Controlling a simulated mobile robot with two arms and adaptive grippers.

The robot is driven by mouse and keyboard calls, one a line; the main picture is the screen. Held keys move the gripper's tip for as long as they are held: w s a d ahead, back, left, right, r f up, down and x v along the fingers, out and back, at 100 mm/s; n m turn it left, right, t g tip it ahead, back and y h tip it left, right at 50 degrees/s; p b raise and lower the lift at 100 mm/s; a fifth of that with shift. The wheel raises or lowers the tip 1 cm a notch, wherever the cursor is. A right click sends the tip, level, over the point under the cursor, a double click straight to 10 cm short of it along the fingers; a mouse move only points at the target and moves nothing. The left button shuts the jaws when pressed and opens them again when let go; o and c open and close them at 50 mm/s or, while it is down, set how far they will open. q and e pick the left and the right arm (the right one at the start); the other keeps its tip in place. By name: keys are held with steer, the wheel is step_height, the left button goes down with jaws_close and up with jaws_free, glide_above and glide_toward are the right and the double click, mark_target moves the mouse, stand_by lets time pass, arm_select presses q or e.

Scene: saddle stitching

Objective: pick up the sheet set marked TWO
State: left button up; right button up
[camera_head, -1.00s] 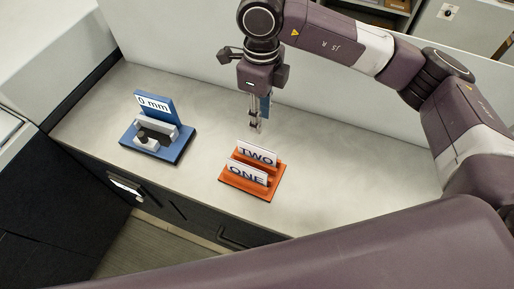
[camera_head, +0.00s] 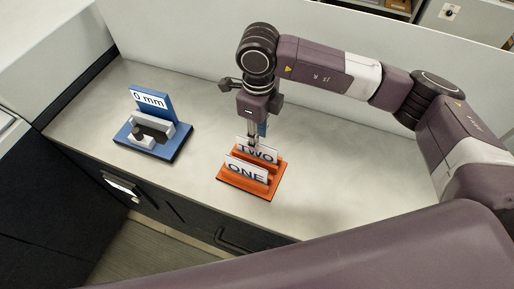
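The sheet set marked TWO (camera_head: 268,156) stands upright in the rear slot of an orange holder (camera_head: 234,181). The sheet set marked ONE (camera_head: 246,171) stands in front of it in the same holder. My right gripper (camera_head: 254,147) points down at the top of the TWO set, with its fingers overlapping the upper edge and part of the label. Whether the fingers touch the sheets or are closed on them is too small to tell. My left gripper is not in view.
A blue stand (camera_head: 172,149) with a "0 mm" sign (camera_head: 149,98) and a grey device sits left on the pale counter (camera_head: 330,180). A white wall panel (camera_head: 190,55) rises behind. The counter right of the holder is clear.

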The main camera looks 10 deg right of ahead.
steer(key=shift+a+f+p, duration=0.15)
steer(key=shift+f+p, duration=0.5)
steer(key=shift+f, duration=1.1)
jaws_close()
